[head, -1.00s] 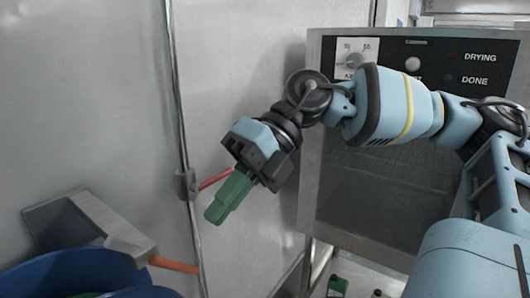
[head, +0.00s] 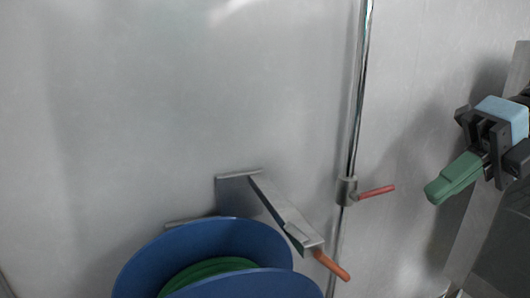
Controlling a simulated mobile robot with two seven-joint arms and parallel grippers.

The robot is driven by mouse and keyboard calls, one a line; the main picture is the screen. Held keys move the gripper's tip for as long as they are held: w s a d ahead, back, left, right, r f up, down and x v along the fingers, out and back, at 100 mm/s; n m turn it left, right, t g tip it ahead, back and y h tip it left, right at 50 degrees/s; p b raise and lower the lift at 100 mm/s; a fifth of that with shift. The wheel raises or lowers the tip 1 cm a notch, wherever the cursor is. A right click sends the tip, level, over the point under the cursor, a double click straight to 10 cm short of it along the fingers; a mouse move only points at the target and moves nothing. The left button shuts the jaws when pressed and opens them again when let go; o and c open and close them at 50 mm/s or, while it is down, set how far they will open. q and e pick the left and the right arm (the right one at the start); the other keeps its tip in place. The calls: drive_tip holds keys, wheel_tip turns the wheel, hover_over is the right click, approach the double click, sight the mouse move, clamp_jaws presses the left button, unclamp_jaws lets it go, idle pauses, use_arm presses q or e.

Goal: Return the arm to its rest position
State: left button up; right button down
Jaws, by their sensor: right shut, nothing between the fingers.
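My right gripper (head: 456,178) is at the right edge of the head view, in front of the grey wall. Its green fingers point down and to the left. They are closed together with nothing between them. The rest of my right arm is cut off by the right edge. My left gripper is not in view.
A blue reel (head: 150,268) with a green core stands at the bottom, by a metal bracket (head: 285,212) with an orange handle (head: 331,266). A vertical pipe (head: 359,95) with a red lever (head: 376,191) runs along the wall. A machine's edge (head: 480,228) shows at the right.

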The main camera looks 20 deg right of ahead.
drive_tip(key=w+f+m+t+p, duration=0.1)
drive_tip(key=w+f+m+t, duration=0.2)
drive_tip(key=f+m+t, duration=0.5)
drive_tip(key=w+f+m+t, duration=0.25)
drive_tip(key=f+m, duration=0.35)
drive_tip(key=f, duration=0.6)
drive_tip(key=w+f+m+t+p, duration=0.1)
drive_tip(key=w+f+m+t, duration=0.25)
drive_tip(key=f+m, duration=0.55)
drive_tip(key=s+a+f+m+g+h, duration=0.15)
drive_tip(key=s+f+m+h, duration=0.35)
drive_tip(key=f, duration=0.5)
drive_tip(key=s+a+f+m+g+h, duration=0.1)
drive_tip(key=s+a+f+m+h, duration=0.1)
drive_tip(key=s+f, duration=0.6)
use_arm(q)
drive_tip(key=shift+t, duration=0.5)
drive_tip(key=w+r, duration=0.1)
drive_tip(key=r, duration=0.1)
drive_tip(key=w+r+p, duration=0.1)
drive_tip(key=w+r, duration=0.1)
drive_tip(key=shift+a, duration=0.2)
use_arm(e)
drive_tip(key=s+a+f+m+g+h, duration=0.1)
drive_tip(key=s+a+f+m+g, duration=0.2)
drive_tip(key=s+a+f, duration=0.5)
drive_tip(key=s+f+g, duration=0.1)
drive_tip(key=s+f, duration=0.2)
drive_tip(key=shift+s+m, duration=0.15)
drive_tip(key=shift+m, duration=0.25)
